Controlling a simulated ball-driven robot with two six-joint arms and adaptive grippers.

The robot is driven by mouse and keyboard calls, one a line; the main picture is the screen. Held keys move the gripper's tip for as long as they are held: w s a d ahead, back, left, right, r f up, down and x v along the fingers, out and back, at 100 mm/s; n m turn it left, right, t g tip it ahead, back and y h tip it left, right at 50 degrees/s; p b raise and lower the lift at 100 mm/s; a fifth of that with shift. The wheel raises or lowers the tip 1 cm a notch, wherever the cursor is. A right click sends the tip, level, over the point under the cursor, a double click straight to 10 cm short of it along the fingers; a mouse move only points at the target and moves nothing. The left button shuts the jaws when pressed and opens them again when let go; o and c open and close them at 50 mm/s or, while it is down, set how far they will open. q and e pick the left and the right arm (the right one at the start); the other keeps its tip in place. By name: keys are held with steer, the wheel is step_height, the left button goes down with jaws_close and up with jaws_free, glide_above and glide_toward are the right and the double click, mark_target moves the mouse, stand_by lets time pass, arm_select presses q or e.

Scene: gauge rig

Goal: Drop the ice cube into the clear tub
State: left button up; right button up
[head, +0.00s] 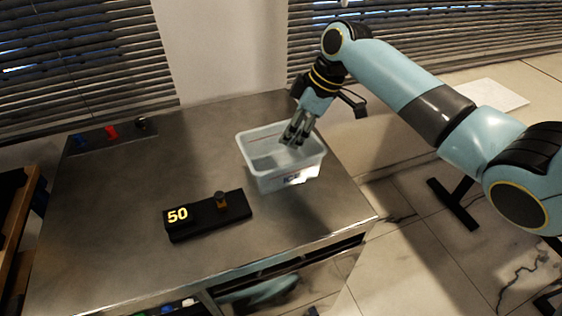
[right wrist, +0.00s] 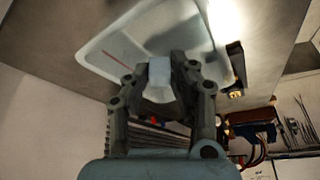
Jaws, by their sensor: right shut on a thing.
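The clear tub (head: 301,178) stands on the metal table, with a red line on its far inner wall. My right gripper (head: 292,140) points down over the tub's right part, with its fingertips at about rim height in the head view. In the right wrist view the gripper (right wrist: 162,80) is shut on the ice cube (right wrist: 159,71), a pale whitish block between the fingertips. The tub (right wrist: 112,48) shows behind the cube there. The cube is hidden by the fingers in the head view. My left gripper is not in view.
A black gauge box (head: 208,215) reading 50, with a small knob-like part on top, sits left and in front of the tub. A dark strip with red and blue pieces (head: 111,132) lies at the table's far left. The table between them is clear.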

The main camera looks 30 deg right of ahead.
steer(key=o, duration=0.9)
steer(key=v, duration=1.2)
